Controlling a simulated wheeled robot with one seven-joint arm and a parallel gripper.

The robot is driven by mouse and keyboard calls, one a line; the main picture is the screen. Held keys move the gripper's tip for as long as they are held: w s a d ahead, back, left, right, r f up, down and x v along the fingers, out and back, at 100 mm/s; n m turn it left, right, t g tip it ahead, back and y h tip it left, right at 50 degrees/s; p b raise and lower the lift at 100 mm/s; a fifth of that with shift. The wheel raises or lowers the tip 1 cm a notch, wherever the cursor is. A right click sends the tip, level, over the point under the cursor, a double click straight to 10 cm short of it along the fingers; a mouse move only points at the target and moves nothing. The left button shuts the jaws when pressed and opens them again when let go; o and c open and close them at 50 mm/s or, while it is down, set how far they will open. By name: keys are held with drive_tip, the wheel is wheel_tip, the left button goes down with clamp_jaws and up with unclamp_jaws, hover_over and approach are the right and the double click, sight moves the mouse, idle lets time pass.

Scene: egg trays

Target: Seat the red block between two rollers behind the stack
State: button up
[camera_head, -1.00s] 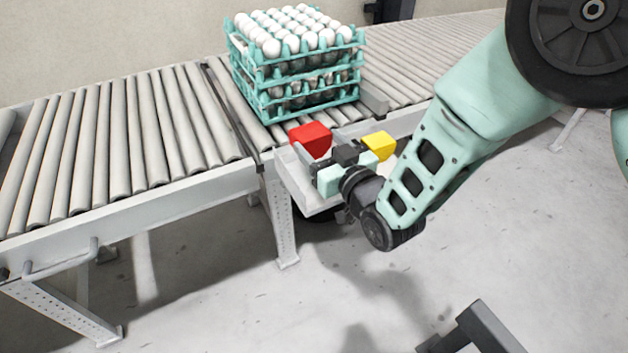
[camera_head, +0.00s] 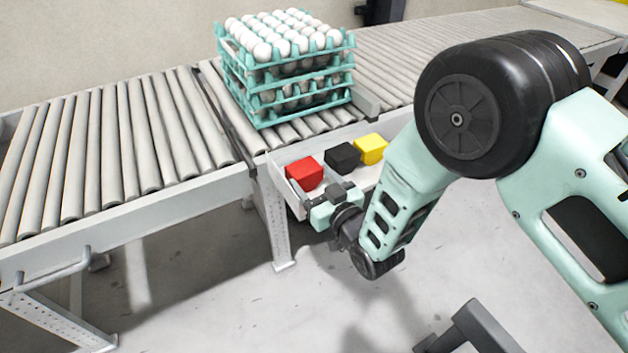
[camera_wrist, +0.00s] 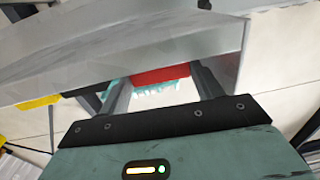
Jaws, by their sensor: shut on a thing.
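The red block (camera_head: 304,173) is at the left end of the white side tray (camera_head: 275,160). My gripper (camera_head: 313,190) is shut on it from the near side, and the wrist view shows part of its red face (camera_wrist: 160,75) between the fingers. I cannot tell whether the block touches the tray. The stack of teal egg trays (camera_head: 270,97) with white eggs on top stands on the conveyor, beyond the side tray. Bare rollers (camera_head: 305,130) show at its right and front, and more rollers (camera_head: 150,135) to its left.
A black block (camera_head: 342,157) and a yellow block (camera_head: 370,148) sit in the side tray, right of the red block. A grey bar (camera_head: 365,104) lies beside the stack's right side. A dark rail (camera_head: 228,110) runs left of the stack. The left rollers are empty.

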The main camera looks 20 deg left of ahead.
drive_tip(key=shift+f, duration=0.2)
drive_tip(key=o, duration=1.2)
drive_tip(key=shift+s+a+r+p, duration=0.15)
drive_tip(key=shift+s+p, duration=0.1)
drive_tip(key=shift+p, duration=0.15)
drive_tip(key=b+v, duration=0.1)
drive_tip(key=v, duration=0.4)
drive_tip(key=b+v, duration=0.1)
drive_tip(key=v, duration=0.5)
drive_tip(key=r+b+v, duration=0.1)
drive_tip(key=v, duration=0.5)
drive_tip(key=shift+w+d, duration=0.1)
drive_tip(key=shift+d, duration=0.2)
